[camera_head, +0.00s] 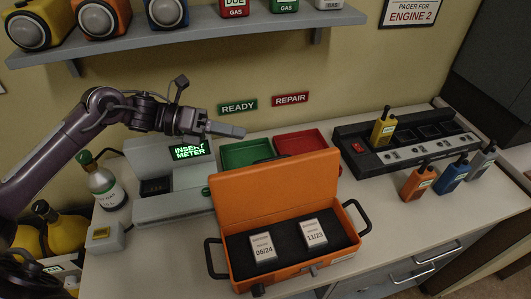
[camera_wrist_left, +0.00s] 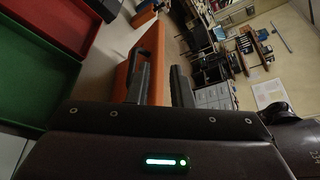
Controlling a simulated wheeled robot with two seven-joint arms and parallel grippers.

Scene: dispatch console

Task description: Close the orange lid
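The orange case (camera_head: 330,277) stands on the counter with two labelled white blocks in its black-lined inside. Its orange lid (camera_head: 275,189) is raised at the back, leaning slightly away from the case. In the left wrist view the orange lid (camera_wrist_left: 125,72) shows beyond and beside the fingers. My left gripper (camera_head: 240,131) is above and behind the lid, to its upper left, apart from it. In the left wrist view its two fingers (camera_wrist_left: 162,72) stand apart with nothing between them. My right gripper is not in view.
Behind the lid lie a green tray (camera_head: 240,154) and a red tray (camera_head: 300,141). A meter device (camera_head: 190,151) stands left, beside a small bottle (camera_head: 105,186). A black charger with radios (camera_head: 405,140) is at right. A wall shelf (camera_head: 190,34) hangs above. Some counter right of the case is clear.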

